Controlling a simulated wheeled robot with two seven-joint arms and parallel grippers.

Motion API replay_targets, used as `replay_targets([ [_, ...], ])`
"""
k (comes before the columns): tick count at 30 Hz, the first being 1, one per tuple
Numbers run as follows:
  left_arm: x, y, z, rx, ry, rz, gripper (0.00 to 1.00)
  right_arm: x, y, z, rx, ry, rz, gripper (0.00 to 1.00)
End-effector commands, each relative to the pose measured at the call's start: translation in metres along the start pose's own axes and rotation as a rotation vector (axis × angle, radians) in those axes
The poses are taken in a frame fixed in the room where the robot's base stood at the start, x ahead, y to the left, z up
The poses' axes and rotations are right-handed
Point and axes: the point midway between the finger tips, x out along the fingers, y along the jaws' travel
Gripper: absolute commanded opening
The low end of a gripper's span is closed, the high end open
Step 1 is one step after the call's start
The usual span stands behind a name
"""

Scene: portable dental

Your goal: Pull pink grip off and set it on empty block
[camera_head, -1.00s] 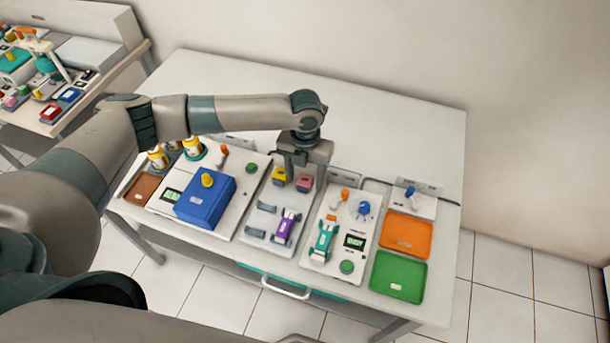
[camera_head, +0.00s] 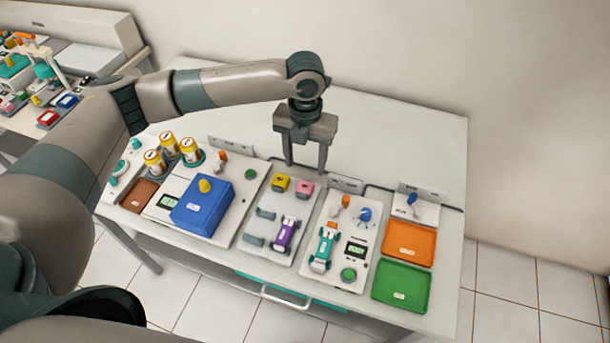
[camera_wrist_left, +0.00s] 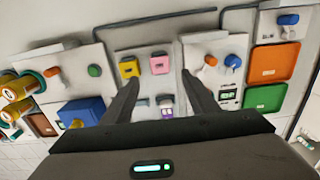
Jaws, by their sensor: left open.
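The pink grip (camera_head: 304,189) is at the back of a light grey panel (camera_head: 275,208), next to a yellow piece (camera_head: 280,183). The pink grip also shows in the left wrist view (camera_wrist_left: 159,65). My left gripper (camera_head: 306,168) is open and empty, raised above and behind the pink grip without touching it. In the left wrist view, its two fingers (camera_wrist_left: 160,80) frame the pink and yellow pieces. A purple device (camera_head: 286,234) lies at the front right of the panel, beside two grey cradles (camera_head: 265,213) that look empty. I cannot tell which part is the empty block. My right gripper is not in view.
To the left are a blue box (camera_head: 203,205) with a yellow knob and several yellow-white cylinders. To the right are a panel with a teal device (camera_head: 322,250), an orange tray (camera_head: 408,240) and a green tray (camera_head: 400,287). The table behind is clear.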

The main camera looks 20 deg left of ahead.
Motion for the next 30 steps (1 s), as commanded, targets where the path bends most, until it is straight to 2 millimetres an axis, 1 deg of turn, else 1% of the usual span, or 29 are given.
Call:
replay_targets([
  [1,-0.009,0.000,0.001,0.000,-0.004,-0.001,0.54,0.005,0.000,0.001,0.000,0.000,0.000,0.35],
  [6,-0.042,0.000,0.001,0.000,-0.003,-0.001,0.54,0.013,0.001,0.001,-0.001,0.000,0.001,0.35],
  [9,-0.058,0.000,0.001,0.000,-0.002,0.000,0.54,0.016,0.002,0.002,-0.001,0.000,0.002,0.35],
  [12,-0.070,0.000,0.001,-0.001,-0.001,0.000,0.54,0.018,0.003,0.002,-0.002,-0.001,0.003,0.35],
  [18,-0.082,0.000,0.000,-0.001,0.000,0.000,0.54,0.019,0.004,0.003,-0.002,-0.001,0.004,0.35],
  [30,-0.083,0.000,0.000,-0.001,0.001,0.000,0.54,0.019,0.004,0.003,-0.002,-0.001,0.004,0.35],
])
